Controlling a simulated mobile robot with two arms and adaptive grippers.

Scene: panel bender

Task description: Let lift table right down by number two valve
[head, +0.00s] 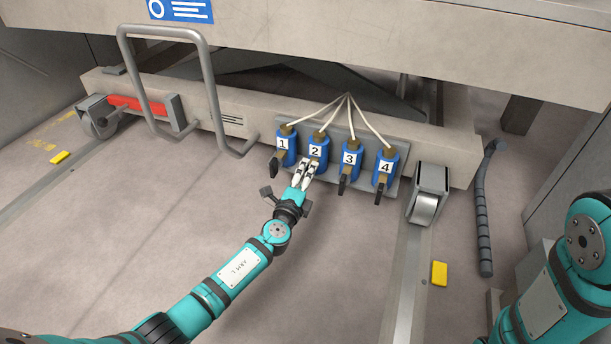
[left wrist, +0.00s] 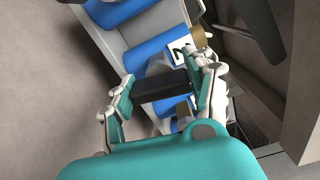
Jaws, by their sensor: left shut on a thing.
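The number two valve (head: 315,151) is a blue block with a white "2" label, mounted on a grey plate (head: 399,190) on the lift table's lower beam. My left gripper (head: 306,170) is at its lower front. In the left wrist view the fingers (left wrist: 163,88) are shut on the valve's black handle (left wrist: 162,86), with the "2" label (left wrist: 181,52) just behind. Most of this handle is hidden in the head view. Valves 1 (head: 284,146), 3 (head: 350,160) and 4 (head: 386,167) stand beside it, their dark handles pointing down. My right gripper is out of view.
The lift table (head: 350,40) overhangs the valves. A grey bar handle (head: 211,90) and red lever (head: 136,103) are to the left. A wheel (head: 425,206) and dark hose (head: 483,215) are to the right. Yellow blocks (head: 439,273) lie on the floor, which is otherwise clear in front.

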